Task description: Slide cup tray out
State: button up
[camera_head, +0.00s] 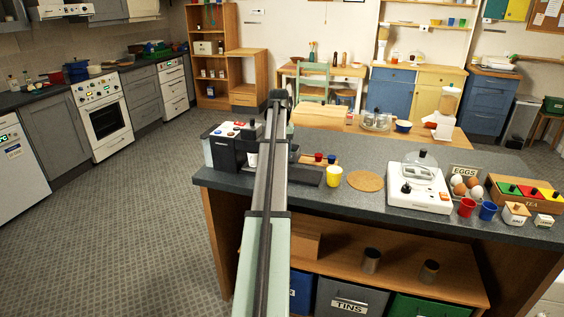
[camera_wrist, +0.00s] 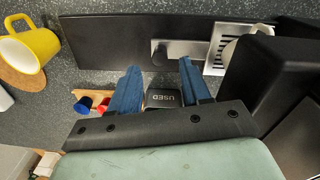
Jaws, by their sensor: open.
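The cup tray shows in the wrist view as a slotted metal plate (camera_wrist: 222,50) with a flat metal strip running left to a dark round knob (camera_wrist: 158,53). It lies over a long dark base plate (camera_wrist: 110,42). A white cup (camera_wrist: 242,42) stands at its right end, partly hidden by the black coffee machine (camera_wrist: 265,75). The machine also shows in the head view (camera_head: 226,151). My gripper (camera_wrist: 159,67) is open, its two blue fingers apart, with the knob just beyond and between their tips. In the head view my arm hides the gripper.
A black box marked USED (camera_wrist: 164,98) shows between my fingers. A holder with a blue pod (camera_wrist: 83,105) and a red pod is left of them. Counter right of that mat is clear up to a white appliance (camera_head: 418,188).

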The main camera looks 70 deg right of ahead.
jog(key=shift+s+f, duration=0.1)
jog(key=shift+f, duration=2.2)
grip_shut()
